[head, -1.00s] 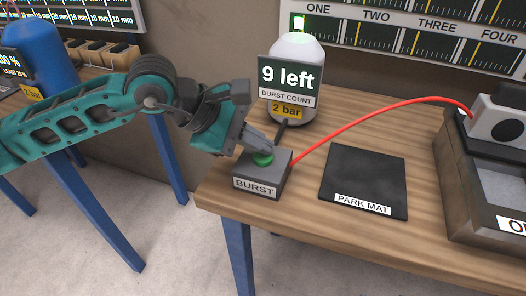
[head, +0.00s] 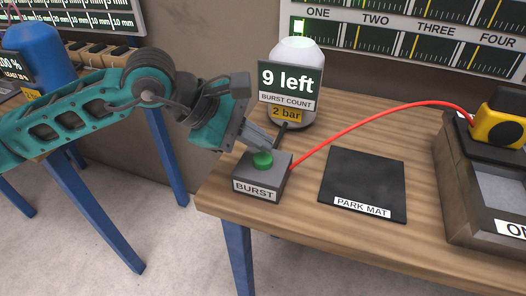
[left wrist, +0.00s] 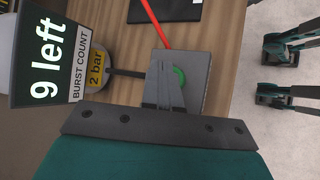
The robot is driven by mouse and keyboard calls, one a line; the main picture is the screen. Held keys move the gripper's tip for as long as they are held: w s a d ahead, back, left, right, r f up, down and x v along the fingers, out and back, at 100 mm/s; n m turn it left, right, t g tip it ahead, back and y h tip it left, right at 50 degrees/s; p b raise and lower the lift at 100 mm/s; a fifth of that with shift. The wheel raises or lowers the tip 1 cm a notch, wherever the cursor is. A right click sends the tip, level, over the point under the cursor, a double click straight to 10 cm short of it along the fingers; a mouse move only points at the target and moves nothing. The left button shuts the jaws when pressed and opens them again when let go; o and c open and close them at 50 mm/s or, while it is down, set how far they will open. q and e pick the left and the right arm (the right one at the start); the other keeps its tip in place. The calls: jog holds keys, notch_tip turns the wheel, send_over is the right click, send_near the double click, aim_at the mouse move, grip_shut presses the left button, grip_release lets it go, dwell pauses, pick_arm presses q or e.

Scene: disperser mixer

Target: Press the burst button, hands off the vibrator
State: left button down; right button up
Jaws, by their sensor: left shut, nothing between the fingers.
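The grey burst box (head: 270,180), labelled BURST, sits at the table's front left corner with a green button (head: 262,160) on top. My left gripper (head: 270,149) is shut and empty, its tips right by the button; I cannot tell whether they touch it. In the left wrist view the fingers (left wrist: 163,62) partly cover the green button (left wrist: 180,76). The vibrator (head: 499,127), now yellow, sits on the dark block at the right, joined by a red hose (head: 380,108); no gripper touches it. A sign (head: 289,82) reads 9 left. My right gripper is not in view.
A white tank (head: 297,50) stands behind the box, with a 2 bar tag. A black park mat (head: 364,178) lies empty to the right of the box. The wooden table (head: 300,218) is bare in front. A blue tank (head: 42,55) stands at the far left.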

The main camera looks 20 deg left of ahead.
aim_at(257, 158)
pick_arm(q)
jog(key=shift+r, duration=0.1)
jog(key=shift+r+p, duration=1.3)
jog(key=shift+r, duration=1.15)
jog(key=shift+s, duration=0.1)
